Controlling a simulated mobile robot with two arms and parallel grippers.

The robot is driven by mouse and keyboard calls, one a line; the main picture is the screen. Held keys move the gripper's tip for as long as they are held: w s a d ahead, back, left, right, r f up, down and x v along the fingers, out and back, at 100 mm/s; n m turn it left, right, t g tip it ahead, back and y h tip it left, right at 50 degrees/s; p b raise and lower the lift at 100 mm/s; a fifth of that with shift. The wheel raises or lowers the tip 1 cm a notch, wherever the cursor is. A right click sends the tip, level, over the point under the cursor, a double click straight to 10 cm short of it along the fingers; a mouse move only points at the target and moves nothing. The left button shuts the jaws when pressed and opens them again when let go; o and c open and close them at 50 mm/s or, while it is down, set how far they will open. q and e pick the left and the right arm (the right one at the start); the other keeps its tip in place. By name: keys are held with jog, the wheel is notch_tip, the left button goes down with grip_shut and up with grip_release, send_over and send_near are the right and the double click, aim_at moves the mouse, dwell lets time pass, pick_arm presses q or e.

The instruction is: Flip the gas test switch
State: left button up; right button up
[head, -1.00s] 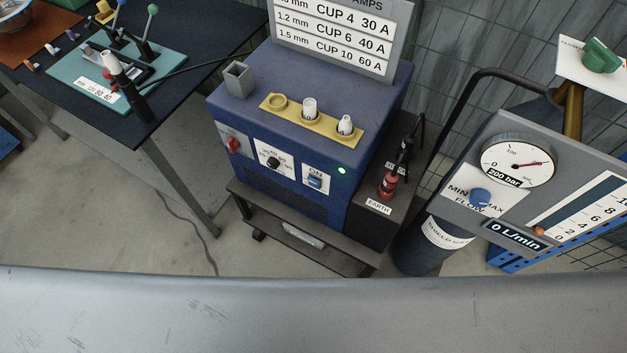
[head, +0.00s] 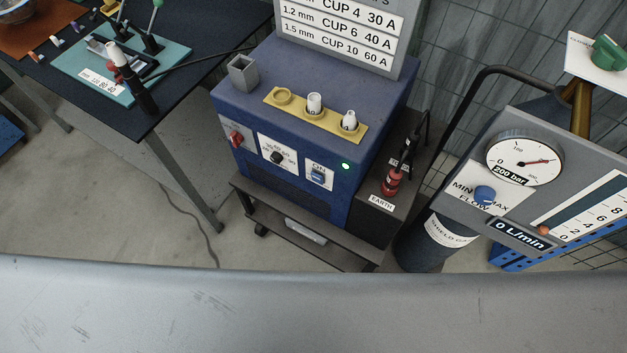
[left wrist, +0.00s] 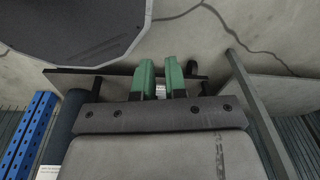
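A blue switch (head: 317,176) on a small white plate sits on the front of the blue welding machine (head: 290,195), at its right. The plate's lettering is partly covered and I cannot read it fully. A green lamp (head: 345,166) glows to its right. To its left are a dark knob (head: 277,157) on a white dial plate and a red knob (head: 235,139). My left gripper (left wrist: 160,72) shows two green fingers with a narrow gap and nothing held between them. Neither gripper shows in the head view, and the switch is not recognisable in the left wrist view.
A gas cylinder (head: 431,243) stands to the right behind a panel with a pressure gauge (head: 524,160), a blue flow knob (head: 484,194) and a 0 L/min display (head: 515,236). A workbench (head: 190,70) with a torch (head: 130,80) is at the left.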

aim_at(316, 177)
pick_arm(q)
jog(key=w+m+t+b, duration=0.1)
jog(key=w, duration=0.3)
jog(key=w+r+m+t+b, duration=0.1)
jog(key=w+m, duration=0.1)
jog(key=w, duration=0.2)
jog(key=w+d+m+t+b, duration=0.1)
jog(key=w+b, duration=0.1)
jog(key=w, duration=0.3)
jog(key=shift+r+m+t+h, duration=0.25)
jog(key=shift+m+t+h, duration=0.05)
jog(key=shift+m, duration=0.1)
grip_shut()
jog(key=w+d+r+m+t+h+b, duration=0.2)
jog(key=w+d+r+m+t+b, duration=0.35)
jog(key=w, duration=0.45)
jog(key=w+d+r+m+t+h+b, duration=0.1)
jog(key=d+r+m, duration=0.3)
jog(key=r, duration=0.6)
jog(key=w+d+r+m+t+h+b, duration=0.2)
jog(key=r+m, duration=0.4)
jog(key=r, duration=0.5)
jog(key=w+d+h+b, duration=0.1)
jog(key=d+h, duration=0.1)
jog(key=shift+d, duration=0.35)
jog(key=x, duration=0.4)
jog(key=r+x, duration=0.1)
jog(key=x, duration=0.9)
jog(key=shift+w+r, duration=0.1)
jog(key=shift+r, duration=0.2)
